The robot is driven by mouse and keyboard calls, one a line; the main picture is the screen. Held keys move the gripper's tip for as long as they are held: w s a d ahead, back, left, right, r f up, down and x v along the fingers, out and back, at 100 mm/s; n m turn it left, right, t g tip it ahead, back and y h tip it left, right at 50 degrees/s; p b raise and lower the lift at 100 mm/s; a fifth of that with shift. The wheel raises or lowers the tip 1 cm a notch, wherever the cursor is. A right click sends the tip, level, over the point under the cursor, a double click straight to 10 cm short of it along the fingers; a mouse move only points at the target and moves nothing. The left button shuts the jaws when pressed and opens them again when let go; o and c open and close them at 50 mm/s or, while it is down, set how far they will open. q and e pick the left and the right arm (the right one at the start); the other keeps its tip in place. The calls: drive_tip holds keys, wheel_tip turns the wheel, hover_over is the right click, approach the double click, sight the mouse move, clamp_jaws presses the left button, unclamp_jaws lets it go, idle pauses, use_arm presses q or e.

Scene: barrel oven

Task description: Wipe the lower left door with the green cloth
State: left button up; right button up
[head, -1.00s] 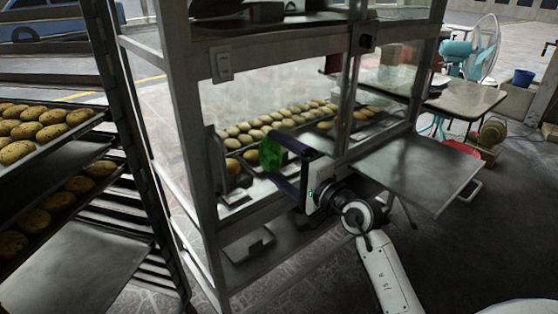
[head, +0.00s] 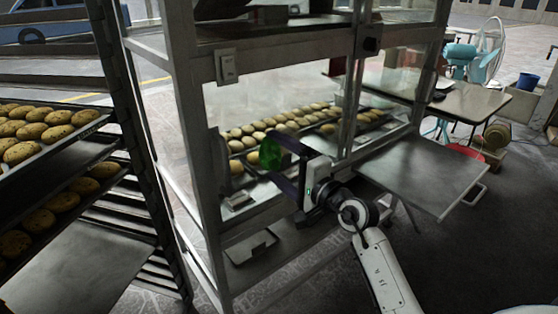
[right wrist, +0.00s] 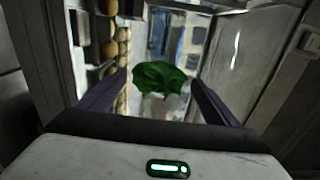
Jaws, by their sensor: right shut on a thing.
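The green cloth (head: 270,153) is at the tips of my right gripper (head: 282,160). In the right wrist view the cloth (right wrist: 160,76) is bunched between the two dark fingers of the right gripper (right wrist: 158,88), which is shut on it. The lower left door (head: 222,112) is a clear glass pane in the grey cabinet frame, with cookies showing behind it. The cloth is in front of the pane; whether it touches the glass I cannot tell. My left gripper is not in view.
A rack with cookie trays (head: 50,150) stands close on the left. A flat metal shelf (head: 425,175) juts out right of my right gripper. A table (head: 470,100) and a teal fan (head: 488,50) stand at the back right. The floor at the lower right is clear.

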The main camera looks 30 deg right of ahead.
drive_tip(key=d+b, duration=0.8)
drive_tip(key=d, duration=0.3)
drive_tip(key=shift+w+d+f, duration=0.1)
drive_tip(key=shift+d+f, duration=0.05)
drive_tip(key=shift+d, duration=0.25)
drive_tip(key=shift+w+d+b, duration=0.15)
drive_tip(key=shift+d+b, duration=0.05)
drive_tip(key=shift+b, duration=0.15)
